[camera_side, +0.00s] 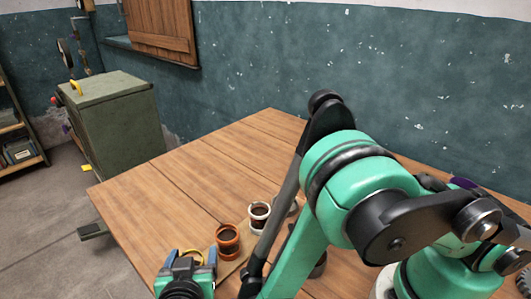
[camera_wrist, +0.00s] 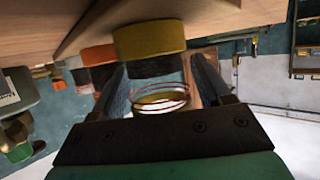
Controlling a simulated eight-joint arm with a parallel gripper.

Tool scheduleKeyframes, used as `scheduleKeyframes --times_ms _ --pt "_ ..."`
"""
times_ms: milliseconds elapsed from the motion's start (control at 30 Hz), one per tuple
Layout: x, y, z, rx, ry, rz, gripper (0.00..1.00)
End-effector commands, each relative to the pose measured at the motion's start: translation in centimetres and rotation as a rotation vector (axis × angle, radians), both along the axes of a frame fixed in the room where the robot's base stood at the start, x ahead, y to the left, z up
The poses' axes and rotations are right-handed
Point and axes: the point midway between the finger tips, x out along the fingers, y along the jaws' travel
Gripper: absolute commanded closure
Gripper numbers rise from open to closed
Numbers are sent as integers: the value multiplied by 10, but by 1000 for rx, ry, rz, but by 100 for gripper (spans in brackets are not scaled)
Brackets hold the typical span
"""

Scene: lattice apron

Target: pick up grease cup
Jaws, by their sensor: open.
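My gripper (camera_side: 187,264) is at the near edge of the table in the side view, its fingers open around a cup with a yellow rim (camera_side: 193,252). In the wrist view, which looks upside down, a dull yellow cup (camera_wrist: 148,38) stands just ahead of my gripper (camera_wrist: 164,85). A clear form with red rings and a yellowish inside (camera_wrist: 161,100) shows between the fingers. I cannot tell whether it is part of the yellow cup or whether the fingers touch it. No label shows which cup is the grease cup.
An orange-brown cup (camera_side: 228,242) and a white cup with dark contents (camera_side: 259,215) stand close behind on the wooden table (camera_side: 170,195). A dark cup (camera_side: 319,268) is partly hidden by my arm. The table's far left is clear. A green cabinet (camera_side: 118,120) stands beyond it.

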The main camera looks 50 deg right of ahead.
Motion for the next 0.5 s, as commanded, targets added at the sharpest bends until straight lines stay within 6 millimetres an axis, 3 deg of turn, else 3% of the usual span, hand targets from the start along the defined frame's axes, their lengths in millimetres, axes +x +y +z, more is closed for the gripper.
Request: scheduleKeyframes --times_ms 267,500 --pt "1 -1 -1 -1 1 0 32" --pt "1 -1 -1 -1 1 0 100"
